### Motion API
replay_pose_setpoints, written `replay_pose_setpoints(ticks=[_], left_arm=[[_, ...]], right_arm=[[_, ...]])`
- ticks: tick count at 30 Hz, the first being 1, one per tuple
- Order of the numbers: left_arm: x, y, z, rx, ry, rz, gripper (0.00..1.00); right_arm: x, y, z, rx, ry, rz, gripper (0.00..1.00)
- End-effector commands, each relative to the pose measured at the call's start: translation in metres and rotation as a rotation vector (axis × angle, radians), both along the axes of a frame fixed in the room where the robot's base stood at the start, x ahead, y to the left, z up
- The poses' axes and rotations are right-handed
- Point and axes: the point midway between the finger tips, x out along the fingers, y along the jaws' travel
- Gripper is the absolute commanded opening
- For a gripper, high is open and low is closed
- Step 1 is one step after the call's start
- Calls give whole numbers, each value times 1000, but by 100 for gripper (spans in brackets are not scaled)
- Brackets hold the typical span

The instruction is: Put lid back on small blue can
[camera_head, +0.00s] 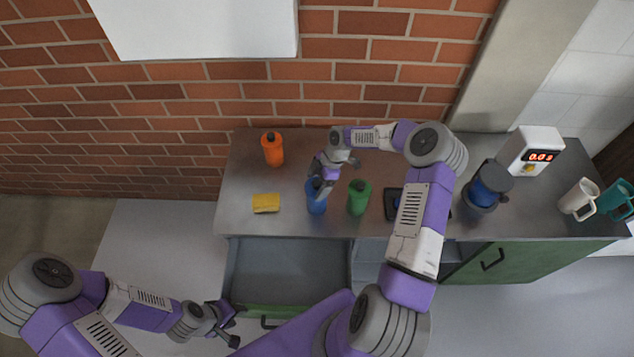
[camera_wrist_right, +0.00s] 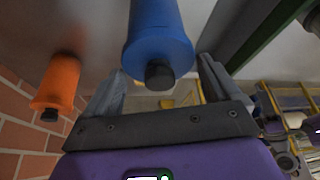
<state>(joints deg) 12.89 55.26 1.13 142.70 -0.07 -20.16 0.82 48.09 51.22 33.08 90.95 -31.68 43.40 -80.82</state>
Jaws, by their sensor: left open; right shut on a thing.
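The small blue can (camera_head: 316,205) is at the counter's front part, partly hidden by my right gripper (camera_head: 321,184). In the right wrist view, the blue can (camera_wrist_right: 158,35) lies between the two fingers of my right gripper (camera_wrist_right: 162,68), which close on its sides. A black lid (camera_wrist_right: 159,75) shows on the can's near end; I cannot tell how firmly it is seated. I cannot tell whether the can touches the counter. My left gripper (camera_head: 232,325) is open and empty, low in front of the counter, far from the can.
A green can (camera_head: 359,198) stands just right of the blue one. An orange can (camera_head: 272,149) and a yellow sponge (camera_head: 266,203) are to the left. A drawer (camera_head: 285,275) is open below the counter (camera_head: 240,185).

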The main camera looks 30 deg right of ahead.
Motion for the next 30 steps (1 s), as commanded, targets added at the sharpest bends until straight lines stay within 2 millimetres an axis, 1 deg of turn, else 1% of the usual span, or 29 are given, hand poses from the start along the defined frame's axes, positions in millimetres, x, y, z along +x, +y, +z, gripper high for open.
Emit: replay_pose_setpoints(ticks=[10, 21, 30], left_arm=[[0, 0, 0, 0, 0, 0, 43], [0, 0, -6, 0, 0, 0, 43], [0, 0, -6, 0, 0, 0, 43]], right_arm=[[0, 0, 0, 0, 0, 0, 60], [0, 0, -3, 0, 0, 1, 60], [0, 0, -3, 0, 0, 1, 60]])
